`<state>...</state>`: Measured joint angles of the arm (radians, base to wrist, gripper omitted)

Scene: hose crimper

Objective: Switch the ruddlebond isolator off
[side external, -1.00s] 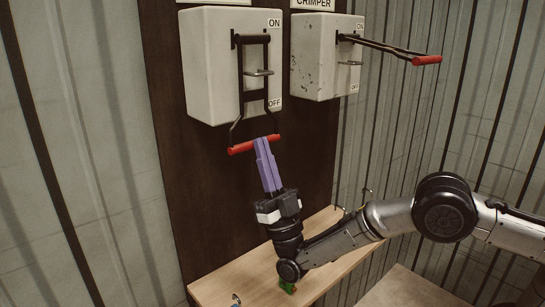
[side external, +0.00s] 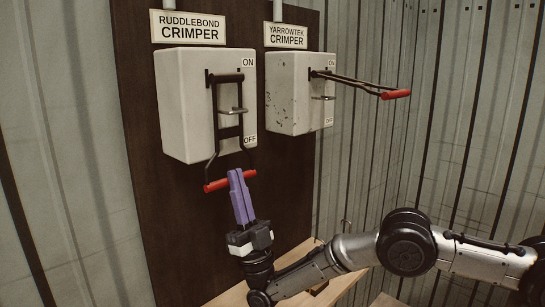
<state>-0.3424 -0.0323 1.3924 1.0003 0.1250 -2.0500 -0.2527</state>
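The ruddlebond isolator (side external: 185,115) is the grey-white box on the left under the RUDDLEBOND CRIMPER sign (side external: 188,28). Its black lever frame hangs down past the OFF mark, and its red handle (side external: 214,186) is below the box. My gripper (side external: 238,178) comes up from below with its purple fingers close together across the red handle. They look shut on it, and they hide the middle of the bar.
The yarrowtek isolator (side external: 286,105) is on the right, with its lever sticking out and its red handle (side external: 396,94) in the air. Both boxes are on a dark brown panel (side external: 145,235). A wooden shelf (side external: 235,297) lies below, partly behind my arm.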

